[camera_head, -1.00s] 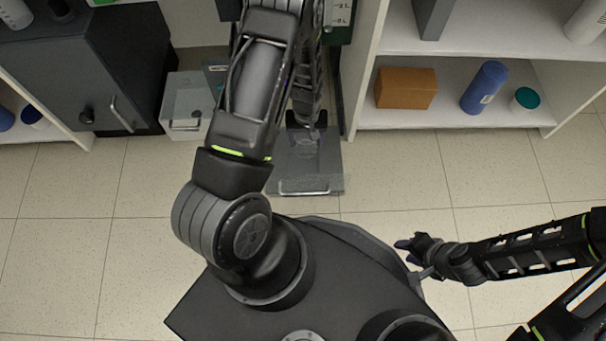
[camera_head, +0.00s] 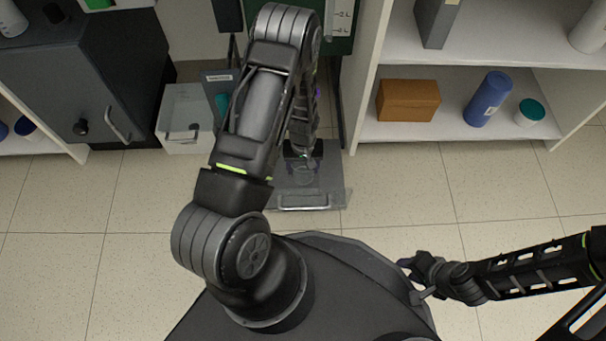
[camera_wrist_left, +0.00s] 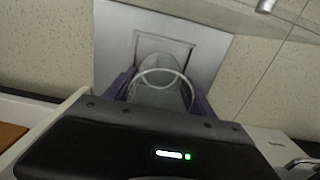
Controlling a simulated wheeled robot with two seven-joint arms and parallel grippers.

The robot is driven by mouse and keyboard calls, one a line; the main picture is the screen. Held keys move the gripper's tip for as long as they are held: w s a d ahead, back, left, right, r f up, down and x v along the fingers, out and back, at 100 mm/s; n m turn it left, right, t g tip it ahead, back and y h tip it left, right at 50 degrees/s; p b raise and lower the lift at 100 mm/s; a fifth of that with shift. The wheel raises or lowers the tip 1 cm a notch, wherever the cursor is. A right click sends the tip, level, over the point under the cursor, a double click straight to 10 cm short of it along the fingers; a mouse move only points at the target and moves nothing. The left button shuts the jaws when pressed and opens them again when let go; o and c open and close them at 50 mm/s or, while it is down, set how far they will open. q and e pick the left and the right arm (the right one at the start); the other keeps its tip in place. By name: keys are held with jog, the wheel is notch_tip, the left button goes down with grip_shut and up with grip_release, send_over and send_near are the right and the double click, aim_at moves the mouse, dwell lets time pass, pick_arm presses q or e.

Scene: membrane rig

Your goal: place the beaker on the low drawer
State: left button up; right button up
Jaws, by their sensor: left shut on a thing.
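The beaker (camera_wrist_left: 160,82) is clear, with a pale round rim. In the left wrist view it stands between the purple fingers of my left gripper (camera_wrist_left: 161,98), which is shut on it. In the head view my left gripper (camera_head: 303,160) and the faint beaker (camera_head: 303,174) are over the low drawer (camera_head: 328,190), a grey pulled-out tray with a bar handle at its front. The drawer's flat grey surface (camera_wrist_left: 207,45) lies behind the beaker in the left wrist view. I cannot tell whether the beaker touches it. My right gripper (camera_head: 408,267) is far from the drawer, at the lower right.
A clear bin (camera_head: 185,112) stands left of the drawer, beside a dark cabinet (camera_head: 95,85). Right of it, a white shelf holds a brown box (camera_head: 408,101), a blue bottle (camera_head: 488,99) and a teal-lidded jar (camera_head: 530,112). Tiled floor in front is clear.

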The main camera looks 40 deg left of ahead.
pick_arm(q)
jog(key=shift+f+b, duration=0.9)
jog(key=shift+f, duration=0.95)
jog(key=shift+f, duration=0.1)
jog(key=o, duration=1.4)
notch_tip(320, 180, up, 12)
jog(key=p, duration=0.5)
jog(key=shift+p, duration=0.4)
